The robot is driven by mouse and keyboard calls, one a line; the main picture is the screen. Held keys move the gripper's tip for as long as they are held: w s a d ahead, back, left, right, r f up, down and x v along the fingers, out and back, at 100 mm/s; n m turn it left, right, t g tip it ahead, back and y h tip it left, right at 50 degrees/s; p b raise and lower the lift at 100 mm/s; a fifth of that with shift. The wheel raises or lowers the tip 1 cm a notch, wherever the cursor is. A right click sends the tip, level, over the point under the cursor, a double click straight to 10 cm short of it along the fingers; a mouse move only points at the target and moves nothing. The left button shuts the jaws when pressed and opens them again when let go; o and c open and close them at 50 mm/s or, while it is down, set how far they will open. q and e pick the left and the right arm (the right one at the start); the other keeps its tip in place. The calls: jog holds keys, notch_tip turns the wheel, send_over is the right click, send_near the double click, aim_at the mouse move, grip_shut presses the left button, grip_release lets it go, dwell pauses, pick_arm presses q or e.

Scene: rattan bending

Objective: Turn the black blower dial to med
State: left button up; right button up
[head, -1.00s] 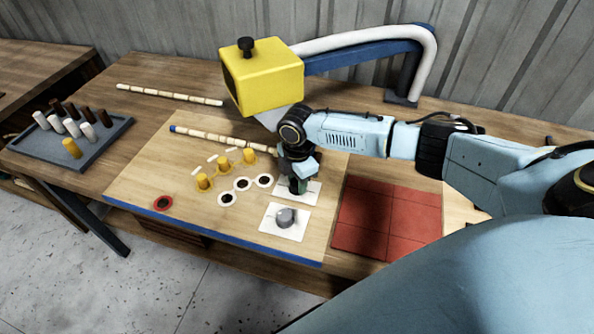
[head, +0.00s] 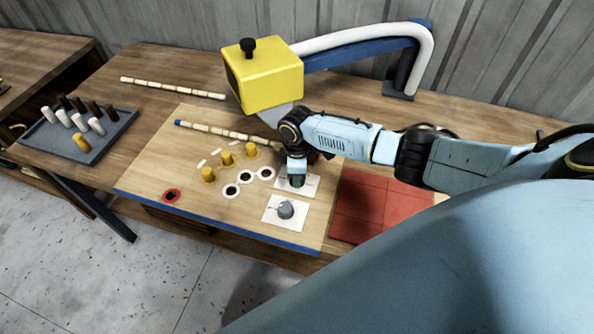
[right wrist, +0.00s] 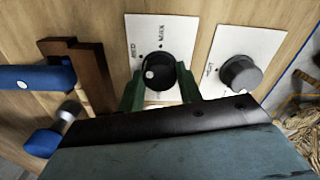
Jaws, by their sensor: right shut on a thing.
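The black blower dial (right wrist: 158,73) sits on a white plate (right wrist: 172,30) in the right wrist view. Small lettering shows near it, apparently MED at its upper left and MAX above. A pale dot is on the dial's left side. My right gripper (right wrist: 160,95) is shut on the dial, with a green finger on each side. In the head view my right gripper (head: 297,180) points down at the plate and hides the dial. A grey dial (right wrist: 240,74) on its own white plate is beside it, apart from the fingers. My left gripper is not in view.
A yellow box (head: 262,80) with a black knob hangs behind my wrist. A red tiled mat (head: 370,205) lies right of the plates. Yellow pegs (head: 226,158) and ringed holes (head: 248,178) are to the left. A segmented stick (head: 225,132) lies behind them.

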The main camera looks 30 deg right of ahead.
dwell(0.4)
jog(key=o, duration=1)
jog(key=shift+r, duration=0.1)
notch_tip(320, 180, up, 13)
jog(key=shift+r+p, duration=0.15)
jog(key=shift+p, duration=0.25)
